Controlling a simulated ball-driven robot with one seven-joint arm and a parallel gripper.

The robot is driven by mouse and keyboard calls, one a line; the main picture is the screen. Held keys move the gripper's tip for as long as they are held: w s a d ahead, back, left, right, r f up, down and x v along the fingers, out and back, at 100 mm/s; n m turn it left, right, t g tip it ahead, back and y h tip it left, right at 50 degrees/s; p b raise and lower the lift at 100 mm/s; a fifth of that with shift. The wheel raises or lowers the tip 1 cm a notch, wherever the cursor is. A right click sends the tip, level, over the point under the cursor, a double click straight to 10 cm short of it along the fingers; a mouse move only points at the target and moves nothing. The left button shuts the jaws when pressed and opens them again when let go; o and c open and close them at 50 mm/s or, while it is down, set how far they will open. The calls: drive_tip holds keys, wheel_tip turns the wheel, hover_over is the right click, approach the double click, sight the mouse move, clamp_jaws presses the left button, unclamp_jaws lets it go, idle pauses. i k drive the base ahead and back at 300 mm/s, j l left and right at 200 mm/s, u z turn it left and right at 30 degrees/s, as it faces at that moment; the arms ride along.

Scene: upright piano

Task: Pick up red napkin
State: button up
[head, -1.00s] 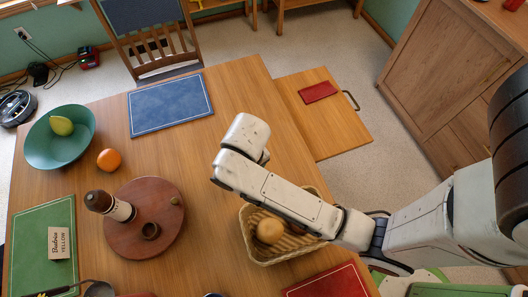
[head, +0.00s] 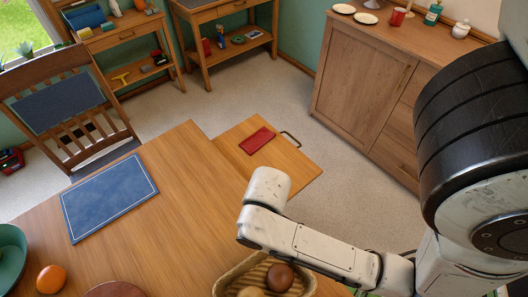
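The red napkin (head: 257,140) lies flat and folded on a lower wooden side board (head: 290,168) beyond the main table's far right corner. My white arm reaches in from the right over the table, and its end bends upward at a rounded white link short of the napkin. My gripper's fingers do not show; they are hidden behind or beneath that link. The napkin is in full view and nothing touches it.
The wooden table (head: 170,190) holds a blue placemat (head: 108,195), a wicker basket (head: 232,276) with round food, and an orange (head: 51,279). A dark handle (head: 291,139) sits at the board's edge. A wooden cabinet (head: 358,90) stands right, with open floor between.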

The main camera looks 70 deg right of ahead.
sight(250, 145)
drive_tip(key=z, duration=1.15)
